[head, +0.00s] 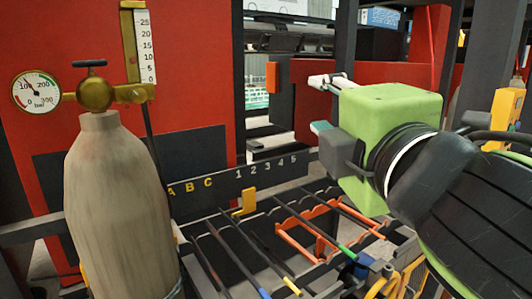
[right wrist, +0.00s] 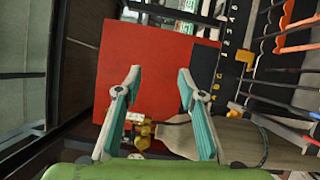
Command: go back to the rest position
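My right gripper (head: 316,104) is on the right side of the head view, with a green body and a black arm behind it. It points left and is raised above the rack of rods (head: 345,210). In the right wrist view its two teal-and-grey fingers (right wrist: 158,74) stand well apart with nothing between them. Beyond them is a red panel (right wrist: 150,85). My left gripper is not in the head view.
A pale gas cylinder (head: 118,210) with a brass valve (head: 95,94) and pressure gauge (head: 36,92) stands at the left. A dark rail (head: 240,183) marked with letters and numbers bears a yellow bracket (head: 244,203). Orange brackets (head: 300,242) lie among the rods.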

